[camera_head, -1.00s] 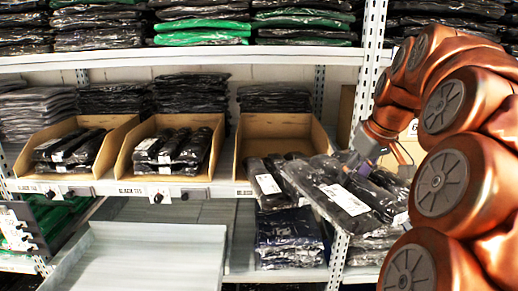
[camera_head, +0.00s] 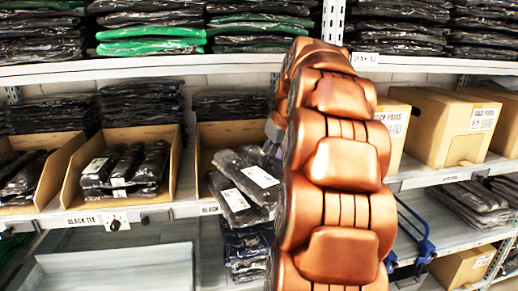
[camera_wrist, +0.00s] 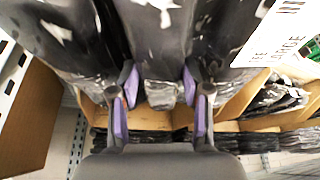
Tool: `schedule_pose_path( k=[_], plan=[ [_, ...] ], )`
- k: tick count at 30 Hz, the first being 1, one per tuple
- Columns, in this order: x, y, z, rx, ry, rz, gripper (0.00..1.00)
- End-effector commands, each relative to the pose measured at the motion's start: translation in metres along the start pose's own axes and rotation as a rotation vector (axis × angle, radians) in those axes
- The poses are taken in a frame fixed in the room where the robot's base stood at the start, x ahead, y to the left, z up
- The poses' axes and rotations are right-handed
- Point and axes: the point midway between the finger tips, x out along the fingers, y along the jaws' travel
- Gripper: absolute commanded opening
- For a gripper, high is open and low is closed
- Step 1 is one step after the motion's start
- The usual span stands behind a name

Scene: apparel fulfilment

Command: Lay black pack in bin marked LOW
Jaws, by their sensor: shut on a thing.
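My gripper (camera_wrist: 162,92) is shut on a black plastic-wrapped pack (camera_wrist: 160,50), with its purple-padded fingers on either side of a fold. In the head view the held pack (camera_head: 248,167) with a white label is at the front of the third cardboard bin (camera_head: 233,133), partly behind my arm. Another labelled black pack (camera_head: 229,198) lies in that bin, just left of and below it. I cannot tell whether the two touch. No LOW marking is readable; the third bin's label is partly covered.
A bin (camera_head: 172,150) marked BLACK TEE, holding black packs, stands to the left. Closed cardboard boxes (camera_head: 455,127) stand to the right. A shelf with stacked garments (camera_head: 150,47) runs above. Dark packs (camera_head: 245,245) lie below, beside a grey tray surface (camera_head: 115,275).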

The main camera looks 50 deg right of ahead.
Motion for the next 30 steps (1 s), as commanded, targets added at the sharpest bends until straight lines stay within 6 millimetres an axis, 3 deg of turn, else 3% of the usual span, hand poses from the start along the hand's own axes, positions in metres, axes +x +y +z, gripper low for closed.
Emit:
schedule_pose_path(
  k=[3, 11, 25, 30],
  plan=[
    [0.004, 0.001, -0.013, -0.001, 0.001, 0.002, 0.05],
    [0.009, 0.001, -0.022, 0.001, 0.0, 0.0, 0.05],
    [0.023, 0.001, -0.057, 0.0, 0.001, 0.001, 0.05],
    [0.027, 0.0, -0.057, 0.0, 0.0, 0.0, 0.05]
  ],
)
